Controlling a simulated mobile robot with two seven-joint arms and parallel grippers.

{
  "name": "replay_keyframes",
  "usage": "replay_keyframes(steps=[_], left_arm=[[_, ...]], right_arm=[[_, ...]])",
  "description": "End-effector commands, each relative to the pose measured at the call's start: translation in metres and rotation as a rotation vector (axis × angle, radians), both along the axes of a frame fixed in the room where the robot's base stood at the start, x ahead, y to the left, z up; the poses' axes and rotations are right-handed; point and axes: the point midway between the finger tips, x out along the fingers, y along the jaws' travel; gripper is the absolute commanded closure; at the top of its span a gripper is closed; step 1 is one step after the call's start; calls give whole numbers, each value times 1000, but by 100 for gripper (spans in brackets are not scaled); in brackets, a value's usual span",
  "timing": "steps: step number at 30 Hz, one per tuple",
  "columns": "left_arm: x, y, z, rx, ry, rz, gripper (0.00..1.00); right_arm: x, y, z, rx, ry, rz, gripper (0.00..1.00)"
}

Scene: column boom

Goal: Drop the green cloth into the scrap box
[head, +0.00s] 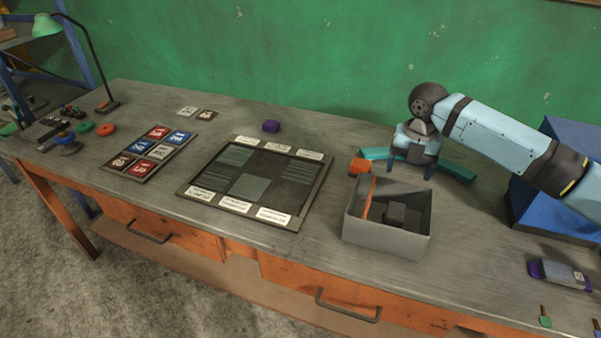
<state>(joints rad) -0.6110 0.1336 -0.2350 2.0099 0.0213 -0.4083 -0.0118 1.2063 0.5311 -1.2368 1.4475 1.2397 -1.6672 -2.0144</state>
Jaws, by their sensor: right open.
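The green cloth (452,170) looks like a long teal-green strip behind the grey scrap box (387,236), running left and right of my right gripper. My right gripper (411,171) points down over the middle of the strip, at the back of the box. Its two blue fingers are apart, and it hides part of the strip. I cannot tell whether the fingers touch the cloth. The box is open at the top and holds a dark block (396,214) and an orange strip (368,198). My left gripper is not in view.
An orange cylinder (360,166) lies just behind the box's left corner. A framed dark board (258,180) lies to the left, with a tray of cards (150,152) beyond it. A blue bin (540,205) stands at the right.

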Motion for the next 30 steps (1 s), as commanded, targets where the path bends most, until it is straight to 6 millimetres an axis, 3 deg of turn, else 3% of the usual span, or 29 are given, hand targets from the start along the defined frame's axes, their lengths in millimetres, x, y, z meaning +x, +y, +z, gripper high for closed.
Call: replay_keyframes(steps=[6, 14, 24, 26, 30], left_arm=[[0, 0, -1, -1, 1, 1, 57], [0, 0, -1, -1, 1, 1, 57], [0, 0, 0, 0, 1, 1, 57], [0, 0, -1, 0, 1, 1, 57], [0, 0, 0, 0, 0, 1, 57]], right_arm=[[0, 0, 39, 1, -1, 0, 22], [0, 0, 52, -1, 1, 0, 22], [-2, 2, 49, 2, 2, -3, 22], [-6, 7, 42, 7, 2, -12, 22], [-30, 32, 6, 42, 3, -86, 22]])
